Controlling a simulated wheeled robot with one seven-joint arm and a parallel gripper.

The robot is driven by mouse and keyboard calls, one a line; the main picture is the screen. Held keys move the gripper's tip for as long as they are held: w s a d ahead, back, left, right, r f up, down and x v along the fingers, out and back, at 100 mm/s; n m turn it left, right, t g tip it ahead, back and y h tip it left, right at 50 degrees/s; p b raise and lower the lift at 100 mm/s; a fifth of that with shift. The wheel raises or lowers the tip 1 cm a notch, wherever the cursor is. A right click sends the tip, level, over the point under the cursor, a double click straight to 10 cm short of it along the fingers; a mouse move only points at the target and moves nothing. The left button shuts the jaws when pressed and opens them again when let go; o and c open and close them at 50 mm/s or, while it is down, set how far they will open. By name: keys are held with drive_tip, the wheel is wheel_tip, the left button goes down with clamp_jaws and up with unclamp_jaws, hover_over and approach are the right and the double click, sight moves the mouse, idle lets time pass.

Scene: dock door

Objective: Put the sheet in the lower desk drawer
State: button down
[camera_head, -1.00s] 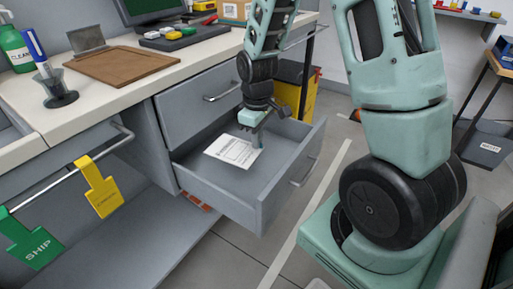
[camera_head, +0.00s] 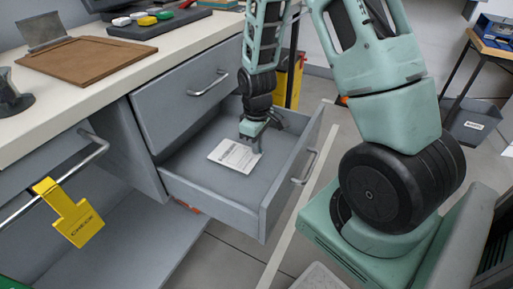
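The white printed sheet (camera_head: 234,155) is inside the pulled-out lower desk drawer (camera_head: 215,196), near the middle of its floor. It looks flat or nearly so. My gripper (camera_head: 252,146) reaches down into the drawer from above, with its fingers at the sheet's right edge. The fingers are small and partly merge with the sheet, so I cannot tell whether they are open or shut on it. I also cannot tell whether the sheet rests fully on the drawer floor.
The upper drawer (camera_head: 170,107) is shut above the open one. The desktop holds a brown clipboard (camera_head: 80,60) and a black tray with colored pieces (camera_head: 150,23). A yellow CHECK tag (camera_head: 76,218) hangs on a rail at left. A grey bin (camera_head: 468,125) stands at right.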

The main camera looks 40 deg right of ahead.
drive_tip(key=shift+f, duration=0.35)
drive_tip(key=shift+f, duration=0.2)
drive_tip(key=c, duration=1.7)
unclamp_jaws()
drive_tip(key=shift+r, duration=0.15)
